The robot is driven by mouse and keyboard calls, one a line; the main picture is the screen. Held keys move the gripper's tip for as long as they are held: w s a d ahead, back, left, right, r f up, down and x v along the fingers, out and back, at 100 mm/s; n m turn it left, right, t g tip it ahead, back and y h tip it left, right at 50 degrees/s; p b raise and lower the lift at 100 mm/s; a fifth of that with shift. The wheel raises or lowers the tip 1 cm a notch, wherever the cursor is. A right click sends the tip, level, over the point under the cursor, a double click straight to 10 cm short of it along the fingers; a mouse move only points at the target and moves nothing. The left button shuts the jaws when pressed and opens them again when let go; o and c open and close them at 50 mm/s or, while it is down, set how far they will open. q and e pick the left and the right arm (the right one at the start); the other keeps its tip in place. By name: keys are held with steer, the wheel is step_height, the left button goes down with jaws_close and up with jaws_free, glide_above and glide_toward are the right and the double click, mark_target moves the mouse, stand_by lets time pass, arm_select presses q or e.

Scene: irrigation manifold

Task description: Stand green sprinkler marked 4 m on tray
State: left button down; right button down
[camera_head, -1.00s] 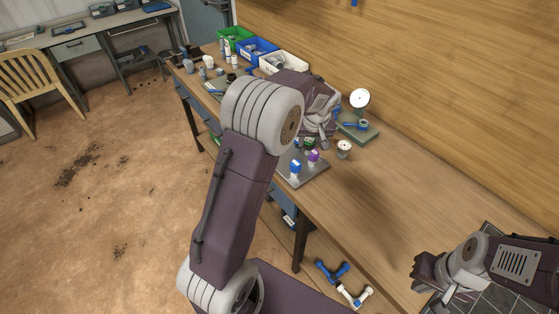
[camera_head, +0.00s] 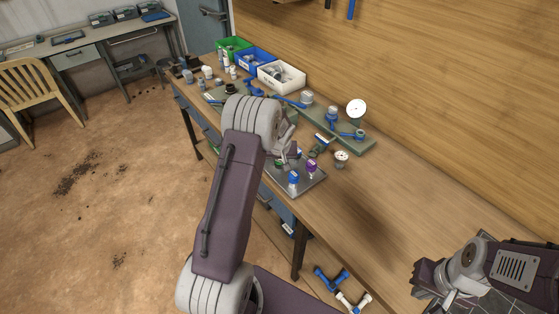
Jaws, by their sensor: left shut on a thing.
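The dark tray (camera_head: 313,184) lies on the bench and holds a blue-capped sprinkler (camera_head: 293,180) and a purple-capped sprinkler (camera_head: 311,167), both upright. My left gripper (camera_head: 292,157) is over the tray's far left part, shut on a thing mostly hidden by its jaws. A bit of dark green (camera_head: 299,154) shows at the jaws and appears to be the green sprinkler; its mark cannot be read, and I cannot tell whether it touches the tray. My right gripper (camera_head: 434,290) is at the lower right, away from the tray; its jaw gap is unclear.
A green board (camera_head: 350,137) with blue-handled fittings and a white dial is behind. Bins (camera_head: 281,78) line the back. The bench right of the tray is clear.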

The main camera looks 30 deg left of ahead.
arm_select(q)
steer(key=shift+s, duration=0.1)
steer(key=c, duration=1)
jaws_free()
steer(key=shift+f, duration=0.1)
steer(key=shift+o, duration=0.2)
steer(key=shift+d+r, duration=0.1)
steer(key=shift+r, duration=0.45)
steer(key=v, duration=1.1)
steer(key=s+d+f+m+g, duration=0.1)
steer(key=s+d+m, duration=0.1)
steer(key=s+d, duration=0.2)
steer(key=s+d+f+m+h, duration=0.1)
steer(key=s+d, duration=0.4)
steer(key=s, duration=0.5)
steer(key=s+d+f+m+g+h, duration=0.1)
steer(key=s+d, duration=0.3)
steer(key=s, duration=0.4)
steer(key=shift+d+f+m+g, duration=0.15)
steer(key=shift+f+m+g, duration=0.15)
steer(key=shift+f+m, duration=0.45)
